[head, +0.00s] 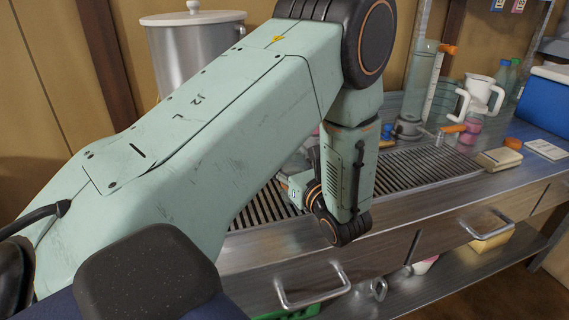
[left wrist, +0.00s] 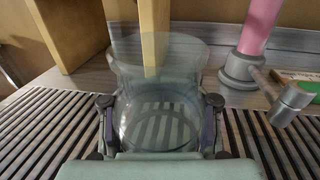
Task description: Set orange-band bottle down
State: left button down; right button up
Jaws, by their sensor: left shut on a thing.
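A clear, see-through glass vessel (left wrist: 158,65) with a wide round rim stands out in the left wrist view. No orange band shows on it from here, so I cannot confirm it is the orange-band bottle. My left gripper (left wrist: 159,103) is shut on it, with one finger on each side. The slatted drain rack (left wrist: 45,125) shows around and through the glass. Whether the vessel's base touches the slats I cannot tell. In the head view my left arm hides most of the gripper and the vessel above the drain rack (head: 405,169). My right gripper is not in view.
A pink-filled tube in a grey base (left wrist: 240,70) stands to the right, beside a grey tap-like fitting (left wrist: 291,101). A tall clear cylinder (head: 421,80), white jug (head: 481,93), yellow block (head: 499,158) and blue box (head: 545,100) stand right. A large metal pot (head: 190,55) stands behind.

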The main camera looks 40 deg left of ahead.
pick_arm(q)
jog(key=shift+s+d, duration=0.1)
jog(key=shift+d, duration=0.1)
jog(key=c, duration=1.3)
grip_release()
jog(key=o, duration=0.3)
jog(key=shift+a+f, duration=0.15)
jog(key=o, duration=0.4)
jog(key=shift+o, duration=0.2)
